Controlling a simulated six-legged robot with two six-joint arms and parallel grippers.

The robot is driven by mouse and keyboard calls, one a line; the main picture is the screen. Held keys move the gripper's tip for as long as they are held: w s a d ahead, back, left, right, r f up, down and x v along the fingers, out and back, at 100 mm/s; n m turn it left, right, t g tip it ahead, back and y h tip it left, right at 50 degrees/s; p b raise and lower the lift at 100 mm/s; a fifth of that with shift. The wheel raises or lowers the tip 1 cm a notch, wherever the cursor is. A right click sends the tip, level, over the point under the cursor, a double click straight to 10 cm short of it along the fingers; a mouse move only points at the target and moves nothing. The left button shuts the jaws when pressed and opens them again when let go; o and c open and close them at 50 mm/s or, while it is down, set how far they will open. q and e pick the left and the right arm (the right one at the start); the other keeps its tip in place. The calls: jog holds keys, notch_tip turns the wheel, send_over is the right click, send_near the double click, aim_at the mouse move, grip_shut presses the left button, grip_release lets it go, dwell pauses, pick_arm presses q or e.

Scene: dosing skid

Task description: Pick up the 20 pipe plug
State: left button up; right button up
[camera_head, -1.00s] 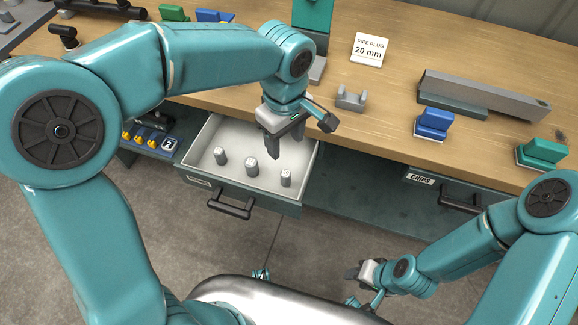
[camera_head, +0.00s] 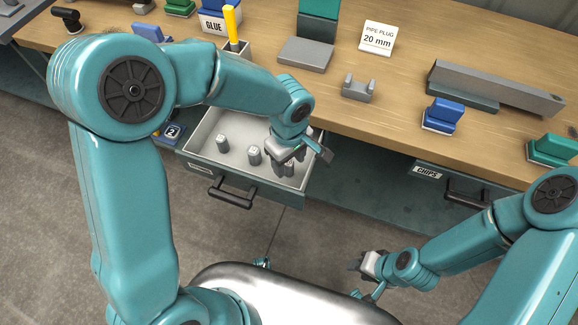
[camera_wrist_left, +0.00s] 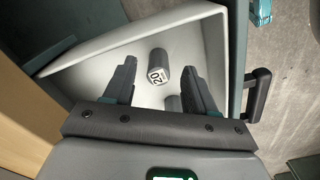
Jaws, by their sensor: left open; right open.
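My left gripper (camera_head: 287,166) is open and reaches down into the drawer's right part, hiding most of the plug there in the head view. A second grey plug (camera_wrist_left: 173,103) is partly hidden by a finger. The head view shows two plugs, left (camera_head: 222,143) and middle (camera_head: 254,156). My right gripper (camera_head: 362,264) is open and empty, low at the right.
The drawer walls stand close around my left gripper. On the bench are a "PIPE PLUG 20 mm" sign (camera_head: 378,38), a grey forked holder (camera_head: 358,88), a blue block (camera_head: 443,115) and a green block (camera_head: 552,149). A "CHIPS" drawer (camera_head: 432,180) is shut at right.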

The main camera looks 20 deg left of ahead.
aim_at(289, 166)
pick_arm(q)
notch_tip(289, 166, down, 3)
jog(key=shift+w+f, duration=0.1)
jog(key=shift+w, duration=0.05)
grip_shut()
